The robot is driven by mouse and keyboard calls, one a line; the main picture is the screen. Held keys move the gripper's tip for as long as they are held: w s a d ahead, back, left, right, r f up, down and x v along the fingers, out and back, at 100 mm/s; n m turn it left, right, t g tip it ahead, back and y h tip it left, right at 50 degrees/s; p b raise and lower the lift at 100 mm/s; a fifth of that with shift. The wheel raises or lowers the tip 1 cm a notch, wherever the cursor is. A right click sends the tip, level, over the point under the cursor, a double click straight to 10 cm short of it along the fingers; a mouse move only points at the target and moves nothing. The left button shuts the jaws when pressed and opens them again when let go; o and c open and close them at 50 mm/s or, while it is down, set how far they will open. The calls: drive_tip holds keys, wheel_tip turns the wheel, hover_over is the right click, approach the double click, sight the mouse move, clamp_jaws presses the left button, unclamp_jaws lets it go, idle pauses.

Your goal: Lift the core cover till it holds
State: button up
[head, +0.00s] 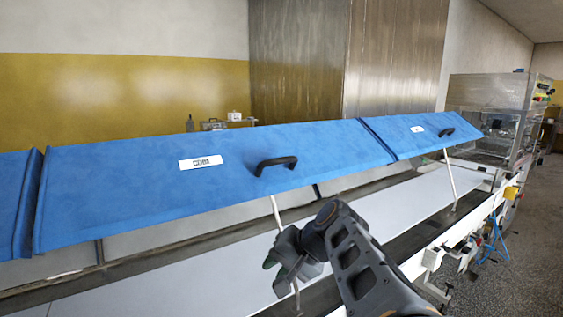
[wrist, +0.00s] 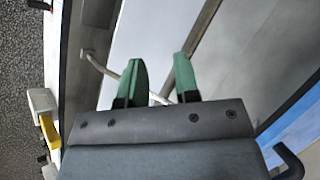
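A large blue cover (head: 120,190) with a white label and a black handle (head: 275,163) stands tilted up over the conveyor line. I cannot read its label, so I cannot tell for sure that it is the core cover. A thin pale strut (head: 275,208) runs down from its underside and passes behind my gripper. My gripper (head: 279,275) is below the handle, apart from it. In the wrist view its two green fingers (wrist: 160,78) are apart with nothing held between them. The cover's edge (wrist: 297,122) and handle (wrist: 290,163) show at the lower right there.
A second blue cover (head: 405,140) at the right also stands raised on a strut (head: 450,180). Part of another blue cover (head: 14,200) shows at the left edge. A pale belt (head: 180,285) lies beneath. A clear-sided machine (head: 490,95) stands at the far right.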

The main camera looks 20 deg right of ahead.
drive_tip(key=w+d+r+m+t+y, duration=0.2)
drive_tip(key=w+d+r+m+t, duration=0.15)
drive_tip(key=d+r, duration=0.4)
drive_tip(key=t, duration=0.5)
approach(281, 161)
drive_tip(key=shift+m+y, duration=0.4)
drive_tip(key=shift+m, duration=0.05)
drive_tip(key=p+x, duration=0.1)
drive_tip(key=x, duration=0.2)
drive_tip(key=p+x, duration=0.1)
drive_tip(key=x, duration=0.3)
drive_tip(key=p+x, duration=0.1)
drive_tip(key=x, duration=0.3)
drive_tip(key=shift+w+d+f, duration=0.15)
drive_tip(key=shift+f, duration=0.1)
drive_tip(key=shift+c, duration=0.3)
clamp_jaws()
